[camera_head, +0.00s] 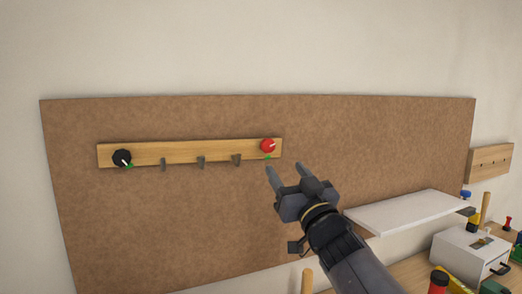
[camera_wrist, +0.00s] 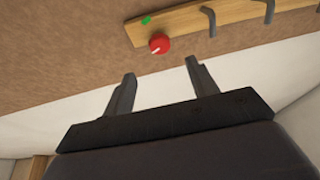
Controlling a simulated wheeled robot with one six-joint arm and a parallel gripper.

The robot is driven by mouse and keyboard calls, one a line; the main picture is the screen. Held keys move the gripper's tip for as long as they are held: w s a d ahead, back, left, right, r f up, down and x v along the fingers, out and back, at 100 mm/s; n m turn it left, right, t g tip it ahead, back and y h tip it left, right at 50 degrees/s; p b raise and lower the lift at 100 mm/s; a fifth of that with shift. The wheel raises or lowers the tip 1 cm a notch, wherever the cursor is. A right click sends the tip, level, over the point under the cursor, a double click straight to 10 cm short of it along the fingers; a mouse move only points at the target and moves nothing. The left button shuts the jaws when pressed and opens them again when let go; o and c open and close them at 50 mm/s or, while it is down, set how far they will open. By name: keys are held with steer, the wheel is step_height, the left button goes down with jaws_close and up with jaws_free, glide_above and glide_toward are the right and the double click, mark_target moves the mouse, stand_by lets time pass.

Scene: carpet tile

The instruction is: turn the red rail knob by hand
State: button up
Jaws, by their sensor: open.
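The red rail knob (camera_head: 267,146) sits at the right end of a wooden rail (camera_head: 220,152) on a brown board. It has a white pointer mark, and a small green mark lies just below it on the rail. My gripper (camera_head: 284,170) is open and empty, a little below and to the right of the knob in the head view. In the wrist view the knob (camera_wrist: 159,44) shows beyond the two fingertips (camera_wrist: 160,68), roughly between them. The fingers appear apart from the knob.
A black knob (camera_head: 122,158) is at the rail's left end, with several dark hooks (camera_head: 201,161) between. A white shelf (camera_head: 405,211) juts out right of my arm. A grey box (camera_head: 470,252) and small items stand on a wooden bench at lower right.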

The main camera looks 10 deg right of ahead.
mark_target(269, 146)
steer(key=p+x, duration=0.2)
steer(key=x, duration=0.8)
steer(key=c, duration=0.9)
steer(key=shift+c, duration=0.2)
